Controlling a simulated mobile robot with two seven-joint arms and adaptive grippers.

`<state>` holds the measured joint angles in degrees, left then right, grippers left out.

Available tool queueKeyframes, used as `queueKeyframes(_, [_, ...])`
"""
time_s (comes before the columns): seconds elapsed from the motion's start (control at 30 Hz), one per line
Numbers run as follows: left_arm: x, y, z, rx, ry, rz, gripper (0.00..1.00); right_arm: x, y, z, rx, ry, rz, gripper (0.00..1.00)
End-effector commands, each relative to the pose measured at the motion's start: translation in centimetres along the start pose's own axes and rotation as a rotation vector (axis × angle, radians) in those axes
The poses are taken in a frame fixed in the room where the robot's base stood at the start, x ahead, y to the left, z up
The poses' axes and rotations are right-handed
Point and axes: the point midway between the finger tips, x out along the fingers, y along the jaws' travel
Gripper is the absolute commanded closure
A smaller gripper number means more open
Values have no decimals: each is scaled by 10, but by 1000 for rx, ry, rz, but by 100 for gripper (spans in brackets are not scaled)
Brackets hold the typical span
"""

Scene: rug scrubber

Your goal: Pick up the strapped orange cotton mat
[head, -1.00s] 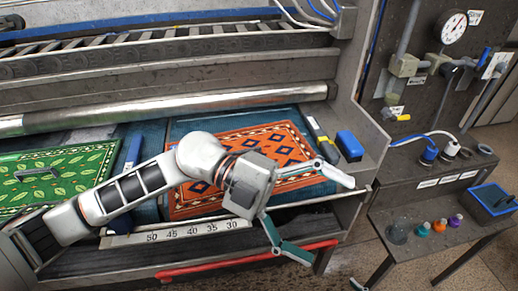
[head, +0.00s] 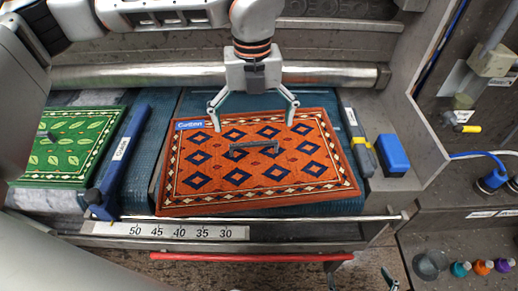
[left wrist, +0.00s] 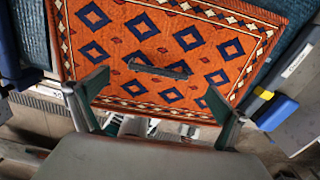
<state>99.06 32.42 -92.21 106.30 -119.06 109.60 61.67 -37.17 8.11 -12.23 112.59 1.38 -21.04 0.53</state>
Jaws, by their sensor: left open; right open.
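The orange cotton mat (head: 205,165) with blue diamonds, a patterned border and a blue label at its far left corner lies flat on the blue bed. A dark strap handle (head: 254,149) sits near its middle. My left gripper (head: 252,112) is open and empty over the mat's far edge, its fingers pointing toward the strap but short of it. In the left wrist view, the strap (left wrist: 160,70) lies beyond and between the open fingers (left wrist: 153,92), on the mat (left wrist: 125,45). My right gripper (head: 360,280) is open at the bottom edge, mostly cut off, below the red bar.
A green leaf-patterned mat (head: 65,150) lies to the left, past a blue divider bar (head: 120,155). A metal roller (head: 200,76) runs behind. A blue block (head: 392,155) stands at the right. A numbered scale (head: 180,231) and red bar (head: 250,257) are at the front.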

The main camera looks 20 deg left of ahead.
Motion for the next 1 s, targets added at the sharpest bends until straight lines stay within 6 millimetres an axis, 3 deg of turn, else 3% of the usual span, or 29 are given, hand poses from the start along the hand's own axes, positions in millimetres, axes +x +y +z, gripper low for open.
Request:
queueKeyframes(0.6, [68,1,-6,4,5,0,0,-1,-1,0,2,-5,0,0])
queueKeyframes(0.83, [70,1,-5,4,4,-1,0,-1,0,-2,2,-2,1,0])
queueKeyframes(1.0, [70,1,-5,4,4,-2,44,-1,1,-3,2,1,2,0])
